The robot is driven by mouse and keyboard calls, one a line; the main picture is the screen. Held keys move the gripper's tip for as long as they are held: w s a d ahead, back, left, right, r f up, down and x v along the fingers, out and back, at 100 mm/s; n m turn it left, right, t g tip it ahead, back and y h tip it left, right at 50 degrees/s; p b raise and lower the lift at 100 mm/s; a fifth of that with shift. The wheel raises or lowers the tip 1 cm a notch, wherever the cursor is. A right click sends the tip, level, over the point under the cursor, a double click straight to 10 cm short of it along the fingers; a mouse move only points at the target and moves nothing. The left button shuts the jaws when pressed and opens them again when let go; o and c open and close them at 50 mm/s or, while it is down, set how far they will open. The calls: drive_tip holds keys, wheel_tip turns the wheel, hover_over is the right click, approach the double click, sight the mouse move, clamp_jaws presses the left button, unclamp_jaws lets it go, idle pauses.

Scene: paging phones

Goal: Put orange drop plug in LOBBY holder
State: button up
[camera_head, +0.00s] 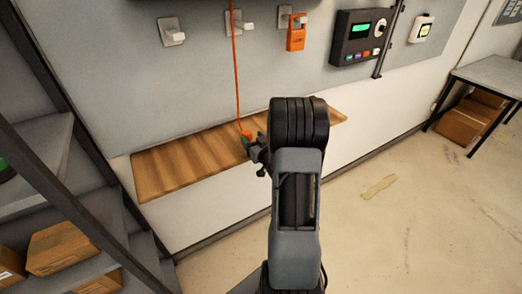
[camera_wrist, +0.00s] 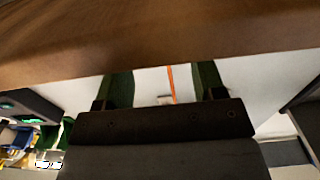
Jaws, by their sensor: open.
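The orange drop plug (camera_head: 246,134) hangs at the lower end of an orange cord (camera_head: 236,80), just at the wooden shelf. My gripper (camera_head: 252,144) is right beside the plug in the head view; my arm partly hides this area. In the wrist view my gripper (camera_wrist: 165,85) is open, and a strip of the orange cord (camera_wrist: 171,82) shows between its green fingers. The plug itself cannot be made out there. Pale wall holders are at left (camera_head: 172,32), middle (camera_head: 239,22) and right (camera_head: 285,17). No LOBBY label is readable, so I cannot tell which is LOBBY.
The wooden shelf (camera_head: 170,168) runs along the wall and fills the top of the wrist view. An orange unit (camera_head: 296,34) and a dark panel with a green display (camera_head: 345,46) are on the wall. A rack with boxes (camera_head: 58,248) stands at left. Floor at right is mostly clear.

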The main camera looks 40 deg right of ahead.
drive_tip(key=s, duration=0.6)
drive_tip(key=s+a+r+g, duration=0.2)
drive_tip(key=a+g, duration=0.3)
drive_tip(key=a, duration=0.4)
drive_tip(key=s+a+r+g+b, duration=0.1)
drive_tip(key=s+a+r+g, duration=0.2)
drive_tip(key=a, duration=0.6)
drive_tip(key=shift+s+n+g+y, duration=0.3)
drive_tip(key=shift+s+g, duration=0.15)
drive_tip(key=shift+g, duration=0.75)
drive_tip(key=shift+o, duration=0.5)
drive_tip(key=s+a+n+g+y, duration=0.1)
drive_tip(key=s+a+g, duration=0.2)
drive_tip(key=s+a, duration=0.3)
drive_tip(key=shift+s+r+y, duration=0.4)
drive_tip(key=shift+s+r, duration=0.05)
drive_tip(key=shift+s, duration=0.25)
drive_tip(key=m+t+h+b, duration=0.2)
drive_tip(key=t+b, duration=1.1)
drive_tip(key=b, duration=0.2)
approach(249, 135)
drive_tip(key=w, duration=0.7)
drive_tip(key=w+d, duration=0.1)
drive_tip(key=w, duration=0.2)
drive_tip(key=shift+w+d+f, duration=0.15)
drive_tip(key=shift+w+f, duration=0.05)
drive_tip(key=shift+w, duration=0.15)
